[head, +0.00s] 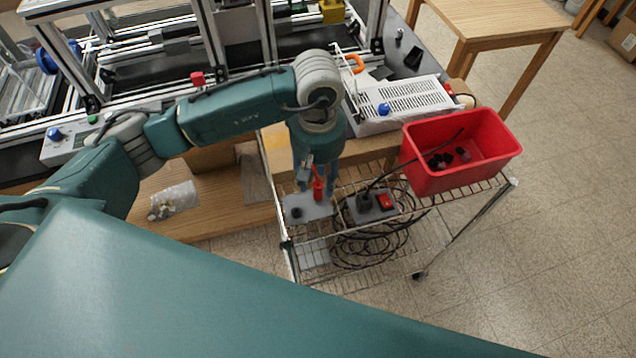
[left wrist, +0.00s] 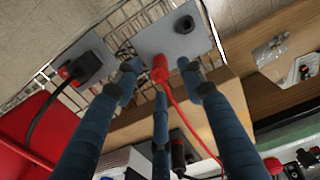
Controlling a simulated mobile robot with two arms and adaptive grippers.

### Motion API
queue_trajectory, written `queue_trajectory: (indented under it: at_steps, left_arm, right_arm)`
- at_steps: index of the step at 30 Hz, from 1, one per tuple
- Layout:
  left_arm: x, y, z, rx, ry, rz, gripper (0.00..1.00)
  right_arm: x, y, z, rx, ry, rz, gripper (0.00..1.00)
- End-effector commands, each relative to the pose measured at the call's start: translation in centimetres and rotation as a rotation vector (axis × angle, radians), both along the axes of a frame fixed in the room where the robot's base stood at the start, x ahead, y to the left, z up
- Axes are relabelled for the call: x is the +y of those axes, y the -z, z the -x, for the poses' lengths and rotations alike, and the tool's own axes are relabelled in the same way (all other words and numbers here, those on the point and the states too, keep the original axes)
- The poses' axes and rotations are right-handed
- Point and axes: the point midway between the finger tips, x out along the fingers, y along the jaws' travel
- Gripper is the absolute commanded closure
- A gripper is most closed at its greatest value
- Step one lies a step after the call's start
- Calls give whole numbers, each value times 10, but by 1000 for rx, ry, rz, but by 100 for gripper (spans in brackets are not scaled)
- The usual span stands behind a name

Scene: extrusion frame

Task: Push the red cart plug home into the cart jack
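The red cart plug (head: 318,190) stands at the grey plate on the wire cart, and it also shows in the left wrist view (left wrist: 160,68) with a red cable trailing from it. The grey plate (head: 312,211) carries a dark round socket (left wrist: 184,24), apart from the plug. I cannot tell how deep the plug sits; its lower end is hidden. My left gripper (left wrist: 160,76) points down with its fingers spread around the plug, with gaps beside it; it also shows in the head view (head: 318,184). My right gripper is not in view.
A red bin (head: 462,180) stands on the cart's right end. Coiled black cable (head: 375,243) hangs below.

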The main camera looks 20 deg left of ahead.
Motion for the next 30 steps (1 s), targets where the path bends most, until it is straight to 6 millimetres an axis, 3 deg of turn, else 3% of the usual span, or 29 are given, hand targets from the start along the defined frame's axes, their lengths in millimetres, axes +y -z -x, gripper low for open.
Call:
queue_trajectory:
  at_steps: [6, 12, 18, 30]
  left_arm:
    - [0, -50, -2, -5, 0, 0, 60]
    - [0, -79, -1, -3, 0, 1, 60]
    - [0, -88, 0, 0, 0, 0, 60]
    - [0, -88, 0, 0, -1, 0, 60]
  right_arm:
    - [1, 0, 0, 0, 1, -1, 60]
    - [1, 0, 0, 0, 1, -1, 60]
    - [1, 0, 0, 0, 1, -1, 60]
    - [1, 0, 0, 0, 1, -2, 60]
